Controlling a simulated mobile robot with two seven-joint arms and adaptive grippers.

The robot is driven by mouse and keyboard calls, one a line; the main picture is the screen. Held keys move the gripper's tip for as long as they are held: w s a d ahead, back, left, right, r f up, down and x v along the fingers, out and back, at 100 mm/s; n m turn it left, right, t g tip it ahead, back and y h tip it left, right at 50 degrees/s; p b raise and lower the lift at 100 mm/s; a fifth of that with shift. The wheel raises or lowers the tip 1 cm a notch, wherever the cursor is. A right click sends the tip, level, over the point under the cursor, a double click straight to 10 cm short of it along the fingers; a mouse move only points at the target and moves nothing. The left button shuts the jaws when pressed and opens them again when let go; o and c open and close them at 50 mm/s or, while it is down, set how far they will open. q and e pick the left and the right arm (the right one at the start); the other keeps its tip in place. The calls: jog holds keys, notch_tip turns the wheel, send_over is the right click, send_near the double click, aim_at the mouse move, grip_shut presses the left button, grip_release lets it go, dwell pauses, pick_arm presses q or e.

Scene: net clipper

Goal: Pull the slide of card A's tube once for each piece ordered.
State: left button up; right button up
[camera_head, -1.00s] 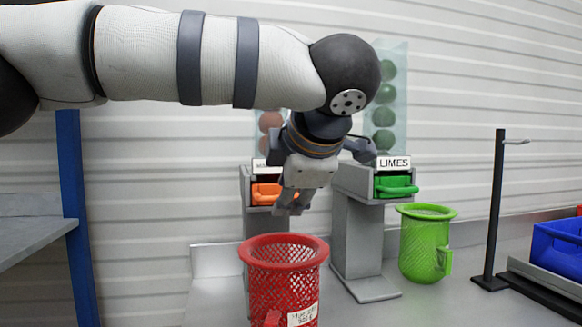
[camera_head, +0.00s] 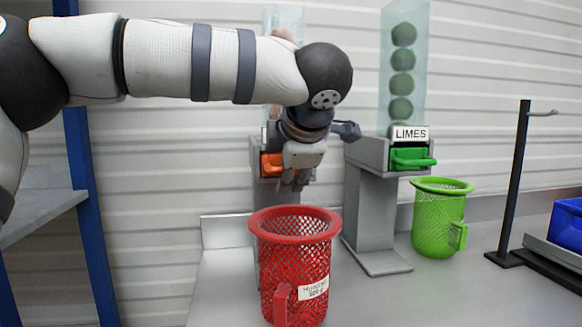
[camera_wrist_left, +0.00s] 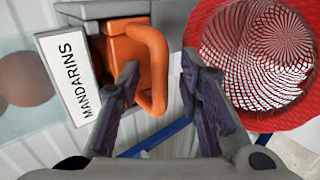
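The mandarins tube (camera_head: 283,25) stands behind my left arm, mostly hidden. Its orange slide (camera_head: 271,165) shows beside my left gripper (camera_head: 297,182). In the left wrist view the white MANDARINS label (camera_wrist_left: 70,75) and the orange slide handle (camera_wrist_left: 155,60) are close. The fingers of my left gripper (camera_wrist_left: 159,65) are apart, with the handle's bar between them; whether they touch it is unclear. The limes tube (camera_head: 402,65) holds several green balls above a green slide (camera_head: 410,157). No card is readable as card A. My right gripper is out of view.
A red mesh basket (camera_head: 295,255) with a white label stands in front of the mandarins dispenser. A green mesh basket (camera_head: 440,220) stands right of the limes dispenser's grey post (camera_head: 372,215). A black hook stand (camera_head: 515,185) and blue bin (camera_head: 567,225) are at the right.

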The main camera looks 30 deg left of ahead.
pick_arm(q)
grip_shut()
jog(key=s+d, duration=0.6)
jog(key=s, duration=0.2)
jog(key=shift+s+d, duration=0.25)
dwell(0.6)
dwell(0.5)
